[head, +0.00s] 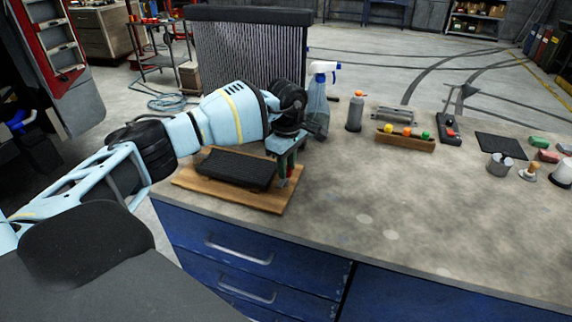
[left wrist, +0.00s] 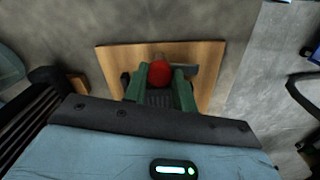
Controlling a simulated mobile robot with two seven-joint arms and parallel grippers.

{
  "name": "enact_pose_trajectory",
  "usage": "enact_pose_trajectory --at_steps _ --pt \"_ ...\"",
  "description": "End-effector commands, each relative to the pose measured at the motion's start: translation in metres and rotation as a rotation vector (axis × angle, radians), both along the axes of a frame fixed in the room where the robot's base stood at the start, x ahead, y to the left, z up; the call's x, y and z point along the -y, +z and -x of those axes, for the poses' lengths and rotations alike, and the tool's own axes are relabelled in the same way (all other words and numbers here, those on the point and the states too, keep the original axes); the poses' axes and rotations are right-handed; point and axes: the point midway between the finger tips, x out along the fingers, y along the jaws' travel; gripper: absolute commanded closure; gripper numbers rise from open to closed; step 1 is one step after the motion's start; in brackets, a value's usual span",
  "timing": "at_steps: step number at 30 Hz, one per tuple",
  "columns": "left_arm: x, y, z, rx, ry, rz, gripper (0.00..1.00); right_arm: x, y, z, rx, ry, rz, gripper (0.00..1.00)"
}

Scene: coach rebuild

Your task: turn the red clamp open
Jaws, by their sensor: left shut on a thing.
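The red clamp shows as a round red knob (left wrist: 160,73) in the left wrist view, above a wooden board (left wrist: 207,62). A grey metal part sticks out behind it. My left gripper (left wrist: 160,80) has its green fingers on both sides of the knob and is shut on it. In the head view my left gripper (head: 288,168) points down at the right end of the board (head: 262,201), with a bit of red between the fingers. The gripper hides most of the clamp, so its turn angle cannot be told. My right gripper is not in view.
A black ridged block (head: 236,169) lies on the board. A spray bottle (head: 317,105) stands close behind my gripper, with a grey bottle (head: 355,112) further right. A wooden rack with coloured balls (head: 405,144) is at the back. The bench's front middle is clear.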

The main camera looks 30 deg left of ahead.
Motion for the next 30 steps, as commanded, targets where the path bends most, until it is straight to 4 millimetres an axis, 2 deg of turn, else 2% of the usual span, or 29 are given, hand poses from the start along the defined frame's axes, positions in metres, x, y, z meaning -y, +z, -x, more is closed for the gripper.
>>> enact_pose_trajectory --at_steps 17,18,23,30 --pt "-0.0005 0.001 -0.0005 0.002 0.037 -0.001 0.96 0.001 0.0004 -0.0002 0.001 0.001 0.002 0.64" --pt "-0.0005 0.001 -0.0005 0.002 0.037 -0.001 0.72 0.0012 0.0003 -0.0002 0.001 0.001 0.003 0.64" --pt "-0.0004 0.0008 -0.0004 0.002 0.036 -0.001 0.51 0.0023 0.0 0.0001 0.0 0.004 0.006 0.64" --pt "-0.0003 0.0004 -0.0002 0.001 0.036 0.0 0.51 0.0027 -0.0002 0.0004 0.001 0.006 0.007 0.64"
